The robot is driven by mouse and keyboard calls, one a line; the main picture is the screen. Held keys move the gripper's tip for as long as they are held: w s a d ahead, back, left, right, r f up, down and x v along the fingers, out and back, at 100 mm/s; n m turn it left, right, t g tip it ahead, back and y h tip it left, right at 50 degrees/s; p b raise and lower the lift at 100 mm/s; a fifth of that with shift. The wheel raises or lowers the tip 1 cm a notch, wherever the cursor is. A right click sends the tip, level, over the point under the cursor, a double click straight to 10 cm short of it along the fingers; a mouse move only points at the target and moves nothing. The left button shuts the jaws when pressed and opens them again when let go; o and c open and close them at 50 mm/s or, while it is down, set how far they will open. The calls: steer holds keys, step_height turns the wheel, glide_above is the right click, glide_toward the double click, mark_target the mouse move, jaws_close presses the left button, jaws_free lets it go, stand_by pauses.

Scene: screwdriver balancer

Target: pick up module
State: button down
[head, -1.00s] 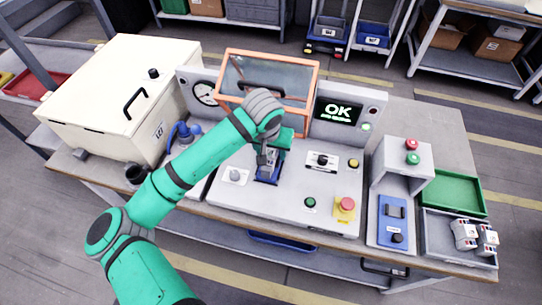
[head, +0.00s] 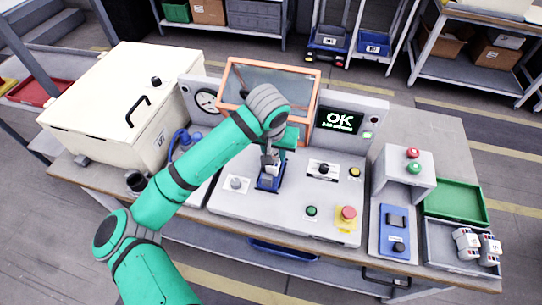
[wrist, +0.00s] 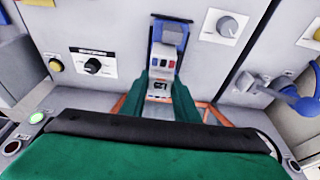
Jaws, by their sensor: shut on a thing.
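The module (wrist: 162,66), a small light-grey block with red and blue marks, sits at the blue fixture (wrist: 157,33) on the grey test panel. It shows at the fixture in the head view, largely hidden by my gripper. My gripper (wrist: 160,92) reaches down over it from above, its fingers shut on the module. In the head view my gripper (head: 270,158) is at the blue fixture (head: 271,184), in the middle of the panel. I cannot tell whether the module is clear of the fixture.
An orange-framed clear guard (head: 268,90) stands behind the gripper, beside a screen (head: 338,120) reading OK. A cream box (head: 120,100) stands left. On the right are a green tray (head: 455,198) and a grey tray (head: 440,262) with two similar modules (head: 467,243). Knobs and buttons surround the fixture.

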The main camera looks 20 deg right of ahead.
steer(key=s+d+r, duration=0.2)
steer(key=s+d, duration=0.7)
steer(key=d, duration=0.5)
steer(key=shift+s+r, duration=0.2)
steer(key=shift+s, duration=0.2)
steer(key=shift+d, duration=0.1)
